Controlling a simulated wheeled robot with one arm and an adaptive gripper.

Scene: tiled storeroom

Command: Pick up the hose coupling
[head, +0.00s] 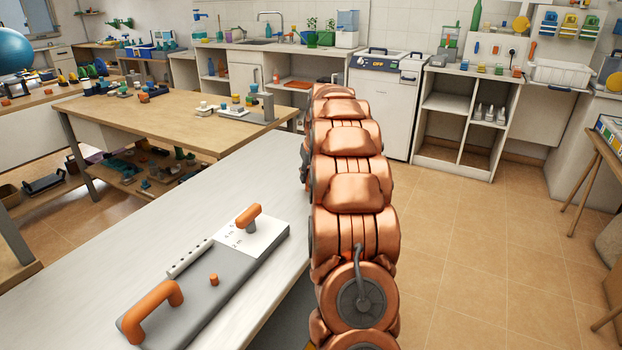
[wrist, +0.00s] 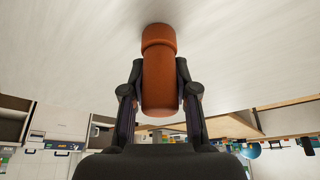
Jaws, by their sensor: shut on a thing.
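The hose coupling (wrist: 159,45) is an orange-brown cylinder with a wider collar at one end, seen in the wrist view. My gripper (wrist: 159,84) is shut on it, with one dark finger on each side of its body. The wrist picture is upside down, with the pale tabletop (wrist: 60,50) at the top. The collar end is against or very close to that surface, with a dark shadow there; I cannot tell whether it touches. In the head view my copper-coloured arm hides the gripper and the coupling.
A grey board (head: 195,300) with orange handles lies on the pale table (head: 90,285) left of my arm. A wooden table (head: 150,118) with small parts stands beyond. White counters (head: 465,95) line the back wall. Tiled floor (head: 480,270) is clear to the right.

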